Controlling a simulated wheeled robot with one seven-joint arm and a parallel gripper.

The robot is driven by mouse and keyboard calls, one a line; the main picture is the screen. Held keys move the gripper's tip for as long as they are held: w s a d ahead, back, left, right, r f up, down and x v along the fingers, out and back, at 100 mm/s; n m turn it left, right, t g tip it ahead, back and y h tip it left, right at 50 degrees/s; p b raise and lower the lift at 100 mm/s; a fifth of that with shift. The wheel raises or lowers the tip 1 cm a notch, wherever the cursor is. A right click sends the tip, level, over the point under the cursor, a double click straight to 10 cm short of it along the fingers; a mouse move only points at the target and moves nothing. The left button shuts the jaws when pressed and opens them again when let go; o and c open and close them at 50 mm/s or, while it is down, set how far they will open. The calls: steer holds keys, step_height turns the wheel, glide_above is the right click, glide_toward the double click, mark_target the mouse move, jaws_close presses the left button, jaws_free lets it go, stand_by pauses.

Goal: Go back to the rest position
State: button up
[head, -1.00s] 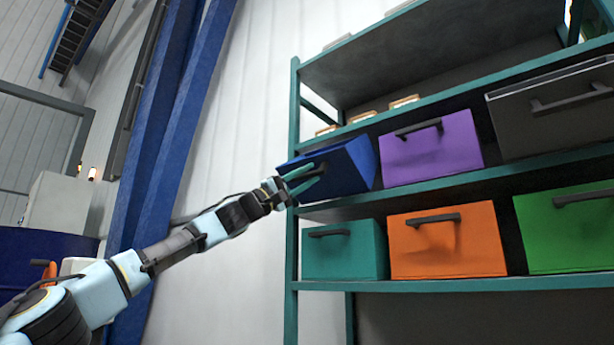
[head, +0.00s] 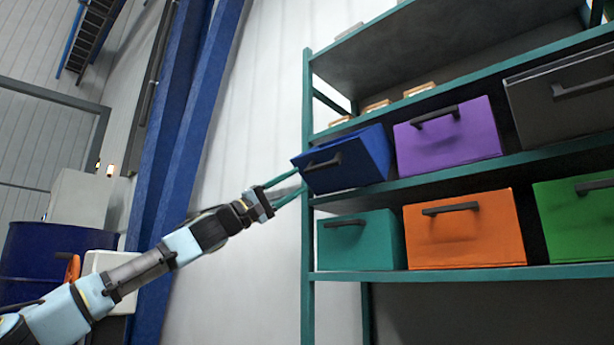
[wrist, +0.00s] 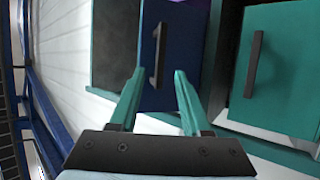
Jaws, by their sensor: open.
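My gripper (head: 285,188) has teal fingers, spread apart and empty. In the head view it is just left of the shelf's front post, a little below and in front of the blue drawer box (head: 345,160). That box sits tilted on the middle shelf, jutting out past the shelf edge, with a dark handle on its front. In the wrist view the blue box (wrist: 183,65) and its handle lie ahead, beyond the fingertips (wrist: 156,85). The fingers are apart from the handle.
The teal shelf unit (head: 307,240) also holds a purple box (head: 450,140), a dark grey box (head: 570,105), a teal box (head: 360,243), an orange box (head: 465,235) and a green box (head: 580,220). A blue column (head: 175,150) and blue drum (head: 45,260) stand left. White wall lies between.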

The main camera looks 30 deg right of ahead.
steer(key=shift+w+a+f, duration=0.1)
steer(key=shift+a+f, duration=0.25)
steer(key=shift+a, duration=0.15)
